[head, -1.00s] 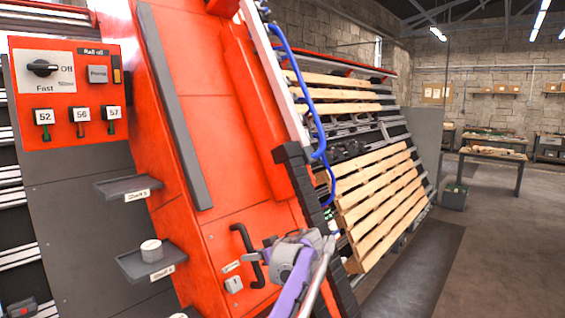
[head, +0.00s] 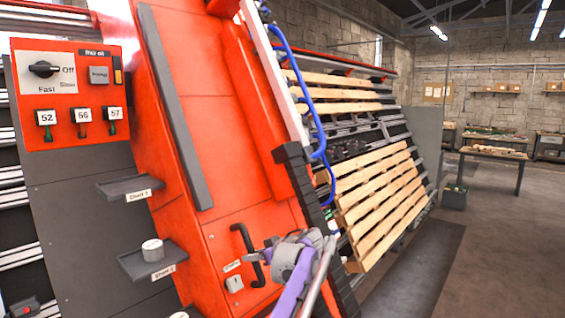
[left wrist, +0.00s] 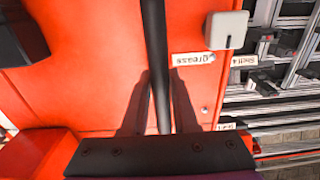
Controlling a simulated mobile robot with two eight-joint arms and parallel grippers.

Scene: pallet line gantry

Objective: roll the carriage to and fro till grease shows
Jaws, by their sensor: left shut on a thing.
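The red carriage (head: 215,130) is a tall, tilted housing across the left half of the head view. A black bar handle (head: 243,255) stands on its lower front. My left gripper (head: 262,257) is at this handle, its jaws shut on it. In the left wrist view the handle (left wrist: 158,50) runs between the two dark fingers (left wrist: 158,105). A "Grease" label (left wrist: 193,58) and a small white square fitting (left wrist: 227,30) are right of the handle there. I cannot make out any grease by them. My right gripper is not in view.
A control panel (head: 70,135) with a Fast/Off dial and tags 52, 56 and 57 is at left. Two small shelves jut out below; a white tin (head: 152,250) stands on the lower. Wooden pallets (head: 375,200) lean on the rack at right. The floor beyond is mostly clear.

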